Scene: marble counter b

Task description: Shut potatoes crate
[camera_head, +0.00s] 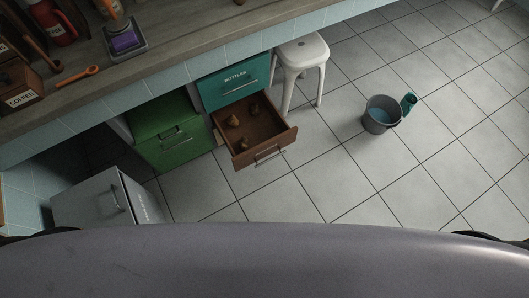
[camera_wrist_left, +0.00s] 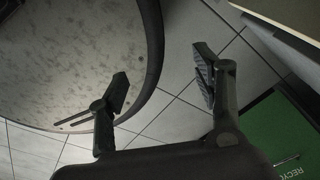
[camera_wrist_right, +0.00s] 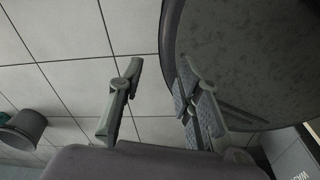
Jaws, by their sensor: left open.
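The potatoes crate (camera_head: 283,141) is a brown wooden drawer pulled out from under the counter, below a teal drawer. Several potatoes lie inside it, and its front carries a metal handle. Its label is not readable from here. My left gripper (camera_wrist_left: 162,84) is open and empty in the left wrist view, with the floor and a green front beyond it. My right gripper (camera_wrist_right: 158,84) is open and empty over the tiled floor in the right wrist view. Neither gripper's fingers show in the head view, and neither touches the crate.
The teal drawer (camera_head: 222,82) labelled BOTTLES is shut. A green bin (camera_head: 172,149) stands left of the crate, and a light grey bin (camera_head: 88,206) juts out further left. A white stool (camera_head: 303,52) stands behind right. A bucket (camera_head: 378,122) stands on open floor at right.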

